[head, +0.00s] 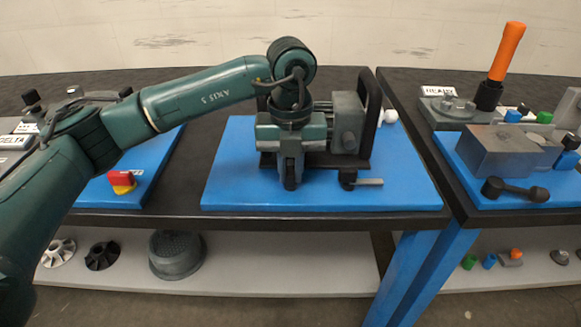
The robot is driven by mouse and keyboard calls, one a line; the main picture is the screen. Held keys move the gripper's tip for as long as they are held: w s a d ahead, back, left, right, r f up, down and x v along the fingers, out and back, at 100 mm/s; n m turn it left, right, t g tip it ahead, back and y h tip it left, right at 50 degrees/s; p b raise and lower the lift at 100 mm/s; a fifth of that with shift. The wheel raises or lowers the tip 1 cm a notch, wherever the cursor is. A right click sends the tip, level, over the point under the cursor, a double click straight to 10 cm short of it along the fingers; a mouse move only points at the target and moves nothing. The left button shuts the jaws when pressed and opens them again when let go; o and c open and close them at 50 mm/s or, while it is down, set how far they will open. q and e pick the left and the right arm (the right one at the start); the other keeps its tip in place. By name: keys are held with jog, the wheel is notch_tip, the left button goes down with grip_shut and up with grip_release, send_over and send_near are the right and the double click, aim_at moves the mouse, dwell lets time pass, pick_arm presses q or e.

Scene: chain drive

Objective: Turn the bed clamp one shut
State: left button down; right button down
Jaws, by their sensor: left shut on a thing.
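My left gripper (290,178) points down at the front edge of a grey machine (348,122) on a blue mat (235,180). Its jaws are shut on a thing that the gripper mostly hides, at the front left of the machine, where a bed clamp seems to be. A dark clamp with a grey lever (369,182) stands at the front right of the machine, its lever pointing right. I cannot tell from the picture which clamp is number one, nor how the hidden one is turned. My right gripper is not in view.
A black upright frame (373,110) rises at the machine's right side. A red and yellow button (122,180) sits to the left. On the right table stand a grey block (495,150), a black lever (515,190) and an orange handle (507,52). The mat's right part is clear.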

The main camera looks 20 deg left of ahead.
aim_at(291, 170)
pick_arm(q)
jog(key=c, duration=1.5)
grip_release()
jog(key=shift+o, duration=0.5)
jog(key=shift+r, duration=0.55)
notch_tip(291, 170, up, 12)
jog(key=shift+p, duration=0.3)
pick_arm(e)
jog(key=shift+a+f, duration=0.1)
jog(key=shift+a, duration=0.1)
pick_arm(q)
jog(key=shift+r, duration=0.2)
